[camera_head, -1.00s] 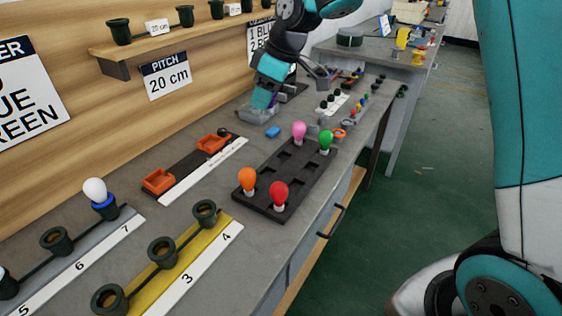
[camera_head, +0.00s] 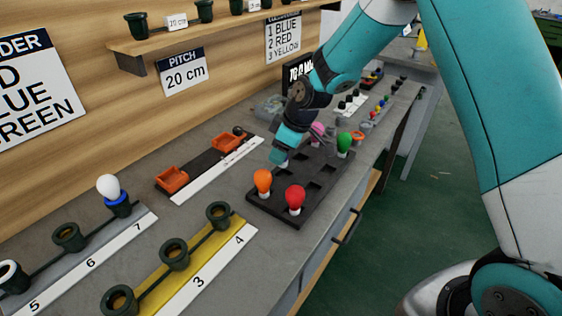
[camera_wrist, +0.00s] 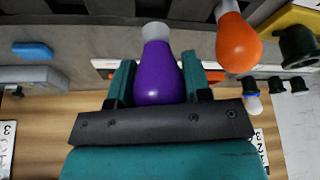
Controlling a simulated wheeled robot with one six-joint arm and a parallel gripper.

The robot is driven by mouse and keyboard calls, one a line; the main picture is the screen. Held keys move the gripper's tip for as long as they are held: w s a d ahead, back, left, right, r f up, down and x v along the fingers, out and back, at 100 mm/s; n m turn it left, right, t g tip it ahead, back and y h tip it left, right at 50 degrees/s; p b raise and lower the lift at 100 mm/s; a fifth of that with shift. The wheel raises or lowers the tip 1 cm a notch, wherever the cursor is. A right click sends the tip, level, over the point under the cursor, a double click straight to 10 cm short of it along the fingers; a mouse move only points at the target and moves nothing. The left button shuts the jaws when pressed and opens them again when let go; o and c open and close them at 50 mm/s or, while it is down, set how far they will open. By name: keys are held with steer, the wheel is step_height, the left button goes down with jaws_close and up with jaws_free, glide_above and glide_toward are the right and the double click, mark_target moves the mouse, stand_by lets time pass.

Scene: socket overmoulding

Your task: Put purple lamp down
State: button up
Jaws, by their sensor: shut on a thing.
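The purple lamp (camera_wrist: 158,78) sits between the two fingers of my gripper (camera_wrist: 157,60) in the wrist view, its pale base pointing away from the palm. My gripper is shut on it. In the head view my gripper (camera_head: 283,155) is above the left side of the black lamp tray (camera_head: 256,206), behind the orange lamp (camera_head: 263,180). There the fingers mostly hide the purple lamp. I cannot tell whether its base touches the tray. The orange lamp also shows right of the purple lamp in the wrist view (camera_wrist: 238,42).
The tray also holds a red lamp (camera_head: 295,196), a green lamp (camera_head: 344,140) and a pink lamp (camera_head: 318,128), with empty recesses between. Orange bins (camera_head: 172,179) stand to the left. A yellow socket strip (camera_head: 205,245) and a white lamp (camera_head: 108,186) are nearer.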

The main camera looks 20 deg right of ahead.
steer(key=shift+f, duration=1.95)
steer(key=shift+f, duration=0.15)
steer(key=o, duration=1)
steer(key=v, duration=1.2)
steer(key=s+a+r+m+g, duration=0.1)
steer(key=s+a+r, duration=0.1)
steer(key=s, duration=0.7)
steer(key=s+a+r+m, duration=0.1)
steer(key=s+a+r, duration=0.2)
steer(key=s, duration=0.7)
steer(key=s+a+r+m+g, duration=0.1)
steer(key=s+a+r+m, duration=0.1)
steer(key=s+r, duration=0.3)
steer(key=shift+s+a+r+g, duration=0.1)
steer(key=shift+s, duration=0.7)
steer(key=shift+s+a+r+g, duration=0.1)
steer(key=shift+s, duration=0.7)
steer(key=shift+s+a+r+g, duration=0.1)
steer(key=shift+s+a+r, duration=0.05)
steer(key=shift+s, duration=0.65)
